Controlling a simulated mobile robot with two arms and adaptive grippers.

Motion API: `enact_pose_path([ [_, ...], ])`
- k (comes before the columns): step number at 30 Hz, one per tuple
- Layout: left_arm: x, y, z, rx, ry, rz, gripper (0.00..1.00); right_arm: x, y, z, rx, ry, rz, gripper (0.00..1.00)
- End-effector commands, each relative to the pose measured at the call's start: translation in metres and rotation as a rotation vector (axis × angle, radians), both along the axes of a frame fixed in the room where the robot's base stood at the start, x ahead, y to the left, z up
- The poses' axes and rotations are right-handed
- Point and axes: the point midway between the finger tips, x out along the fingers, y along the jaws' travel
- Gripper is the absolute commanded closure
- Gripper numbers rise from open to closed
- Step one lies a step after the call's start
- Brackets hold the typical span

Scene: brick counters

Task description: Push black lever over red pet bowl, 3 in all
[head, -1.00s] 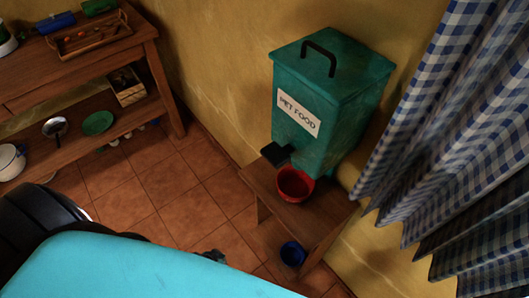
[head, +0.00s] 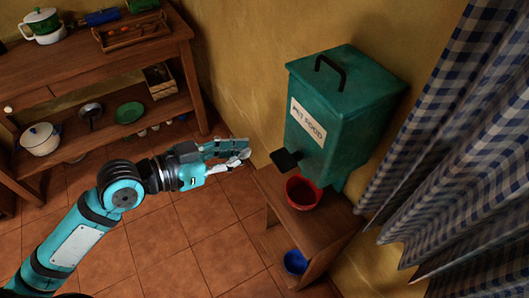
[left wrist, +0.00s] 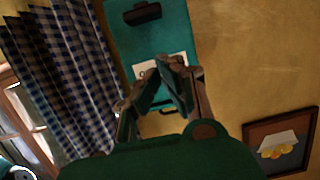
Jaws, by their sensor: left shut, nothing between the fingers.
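The black lever (head: 285,160) sticks out from the lower front of the green pet food dispenser (head: 345,105). The red pet bowl (head: 304,193) stands on the wooden bench just below the lever, and the inside I can see looks empty. My left gripper (head: 243,152) is shut and empty, to the left of the lever and apart from it. In the left wrist view the gripper fingers (left wrist: 168,78) are in front of the dispenser's label, and the lever (left wrist: 142,14) shows at the top edge. My right gripper is not in view.
The wooden bench (head: 270,190) stands against the yellow wall, with a blue bowl (head: 295,262) on its lower level. A checked curtain (head: 450,140) hangs right of the dispenser. A shelf table (head: 170,45) with kitchenware stands at the left. Tiled floor is open between them.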

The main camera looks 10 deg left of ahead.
Motion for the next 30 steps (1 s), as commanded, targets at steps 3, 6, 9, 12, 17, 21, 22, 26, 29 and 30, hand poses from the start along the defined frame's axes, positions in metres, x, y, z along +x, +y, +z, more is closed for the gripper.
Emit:
enact_pose_path([
  [3, -0.013, -0.008, 0.013, 0.0, -0.019, -0.04, 1.0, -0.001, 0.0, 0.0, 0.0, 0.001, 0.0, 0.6],
  [6, -0.015, -0.009, 0.016, -0.001, -0.022, -0.049, 1.0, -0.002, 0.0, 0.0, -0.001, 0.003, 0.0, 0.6],
  [9, -0.015, -0.009, 0.015, -0.002, -0.021, -0.047, 1.0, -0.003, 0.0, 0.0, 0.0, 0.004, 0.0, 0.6],
  [12, -0.015, -0.009, 0.015, -0.002, -0.021, -0.046, 1.0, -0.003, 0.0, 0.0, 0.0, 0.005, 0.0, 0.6],
  [17, -0.011, -0.012, 0.015, -0.004, -0.022, -0.043, 1.0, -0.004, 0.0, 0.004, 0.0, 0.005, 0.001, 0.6],
  [21, -0.001, -0.026, 0.014, -0.008, -0.02, -0.043, 1.0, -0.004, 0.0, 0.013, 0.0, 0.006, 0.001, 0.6],
  [22, 0.001, -0.031, 0.014, -0.009, -0.021, -0.045, 1.0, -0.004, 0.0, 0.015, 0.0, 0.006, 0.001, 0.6],
  [26, 0.017, -0.053, 0.008, -0.01, -0.019, -0.045, 1.0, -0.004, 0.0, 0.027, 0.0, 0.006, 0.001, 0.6],
  [29, 0.03, -0.07, 0.002, -0.008, -0.018, -0.045, 1.0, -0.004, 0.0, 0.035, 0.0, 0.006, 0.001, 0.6],
  [30, 0.035, -0.076, -0.001, -0.007, -0.018, -0.044, 1.0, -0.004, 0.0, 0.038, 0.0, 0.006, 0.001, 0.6],
])
